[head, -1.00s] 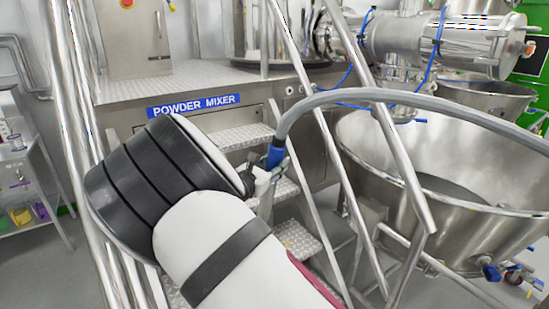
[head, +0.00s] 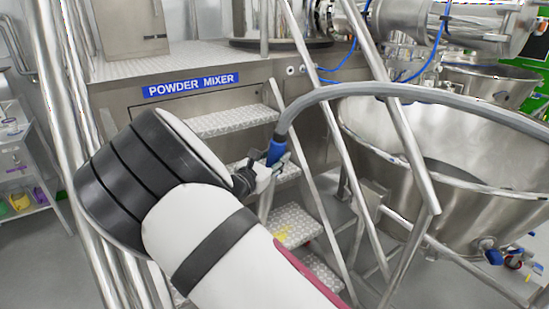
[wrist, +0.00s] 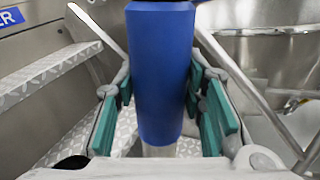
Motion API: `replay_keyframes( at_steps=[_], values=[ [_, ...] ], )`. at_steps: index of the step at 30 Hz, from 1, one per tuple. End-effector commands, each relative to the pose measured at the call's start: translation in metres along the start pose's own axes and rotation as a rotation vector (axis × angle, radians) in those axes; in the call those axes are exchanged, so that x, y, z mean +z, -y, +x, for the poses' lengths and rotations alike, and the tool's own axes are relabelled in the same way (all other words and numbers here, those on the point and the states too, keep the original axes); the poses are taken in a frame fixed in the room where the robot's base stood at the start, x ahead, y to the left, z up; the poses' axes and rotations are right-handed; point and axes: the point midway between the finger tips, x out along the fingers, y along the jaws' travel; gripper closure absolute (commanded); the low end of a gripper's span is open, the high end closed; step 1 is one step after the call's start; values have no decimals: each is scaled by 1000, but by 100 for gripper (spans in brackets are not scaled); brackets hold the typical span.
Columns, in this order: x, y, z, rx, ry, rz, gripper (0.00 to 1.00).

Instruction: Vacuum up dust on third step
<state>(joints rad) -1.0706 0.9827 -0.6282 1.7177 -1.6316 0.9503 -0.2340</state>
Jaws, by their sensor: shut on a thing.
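My gripper (wrist: 160,108) is shut on the blue vacuum handle (wrist: 161,65), with a teal-padded finger on each side of it. In the head view the blue handle (head: 276,151) is at the end of a grey hose (head: 400,90) that arches off to the right. A yellow dust patch (head: 282,233) lies on a lower metal step (head: 297,217), below and a little right of the handle. The handle is apart from that step. In the wrist view the handle's lower end meets a pale tube (wrist: 160,150); its far end is hidden.
Sloping handrails (head: 405,150) flank the stairs on both sides. A large steel bowl (head: 450,205) stands right of them. The powder mixer platform (head: 200,68) rises behind. A shelf cart (head: 20,180) is at the far left.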

Motion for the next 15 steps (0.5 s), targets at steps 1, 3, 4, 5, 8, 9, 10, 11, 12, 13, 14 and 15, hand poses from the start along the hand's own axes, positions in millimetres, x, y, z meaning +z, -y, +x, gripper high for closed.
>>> replay_keyframes(
  at_steps=[1,3,4,5,8,9,10,11,12,13,14,15],
  values=[
    [2,2,4,-2,3,1,91],
    [2,4,8,-3,3,1,91],
    [2,5,10,-3,3,2,91],
    [2,6,12,-3,2,2,91],
    [3,8,18,-2,3,2,91],
    [4,10,21,-2,3,2,91],
    [4,11,23,-3,3,2,91],
    [4,12,25,-3,4,1,91],
    [5,13,28,-3,4,2,91],
    [5,14,29,-3,4,1,91],
    [5,14,31,-2,4,1,91],
    [5,15,34,-2,3,1,91]
  ],
)
